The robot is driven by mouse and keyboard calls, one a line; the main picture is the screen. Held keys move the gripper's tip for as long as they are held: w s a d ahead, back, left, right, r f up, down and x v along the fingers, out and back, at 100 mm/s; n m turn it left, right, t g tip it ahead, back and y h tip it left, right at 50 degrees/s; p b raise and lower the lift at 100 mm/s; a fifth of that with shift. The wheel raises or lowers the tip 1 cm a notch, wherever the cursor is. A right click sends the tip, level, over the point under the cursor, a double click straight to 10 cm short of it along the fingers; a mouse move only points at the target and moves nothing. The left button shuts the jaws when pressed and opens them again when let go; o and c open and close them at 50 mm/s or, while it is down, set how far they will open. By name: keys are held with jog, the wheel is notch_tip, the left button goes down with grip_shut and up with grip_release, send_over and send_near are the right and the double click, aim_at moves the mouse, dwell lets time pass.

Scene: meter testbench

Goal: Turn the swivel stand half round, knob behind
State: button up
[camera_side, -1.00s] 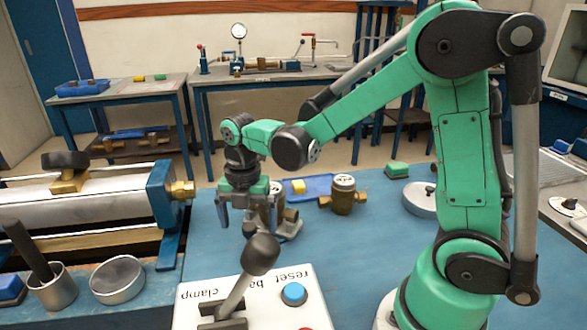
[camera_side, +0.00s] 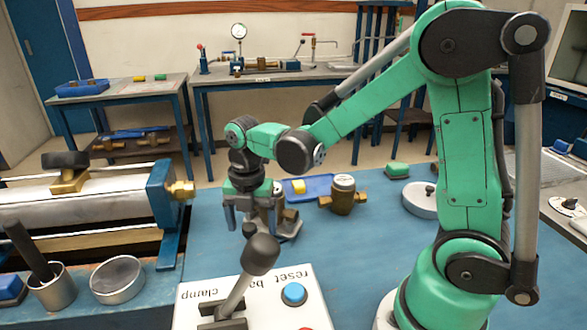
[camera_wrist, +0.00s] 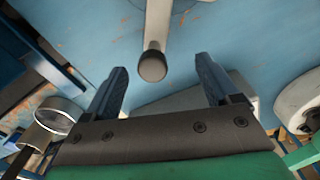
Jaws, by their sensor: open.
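In the wrist view a pale grey bar (camera_wrist: 158,25) comes down from the top edge and ends in a dark round knob (camera_wrist: 152,66), towards the side camera. My gripper (camera_side: 254,222) is low over the table at the stand, fingers down. In the wrist view my gripper (camera_wrist: 162,82) is open, one finger on each side of the knob's line, with gaps visible on both sides.
The clamp box (camera_side: 260,304) with its black-balled lever (camera_side: 262,254) stands close in front. A brass-fitted meter (camera_side: 343,196), a blue tray (camera_side: 317,185) and a round pale dish with a knob (camera_side: 420,200) lie behind and right. A bench rig (camera_side: 80,210) stands left.

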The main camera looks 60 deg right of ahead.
jog(key=shift+s+d, duration=0.25)
jog(key=shift+s, duration=0.4)
jog(key=shift+s+d, duration=0.25)
jog(key=shift+s, duration=0.4)
jog(key=shift+s+d, duration=0.7)
jog(key=shift+s, duration=0.2)
jog(key=shift+o, duration=1.4)
notch_tip(320, 180, up, 6)
jog(key=shift+f, duration=0.25)
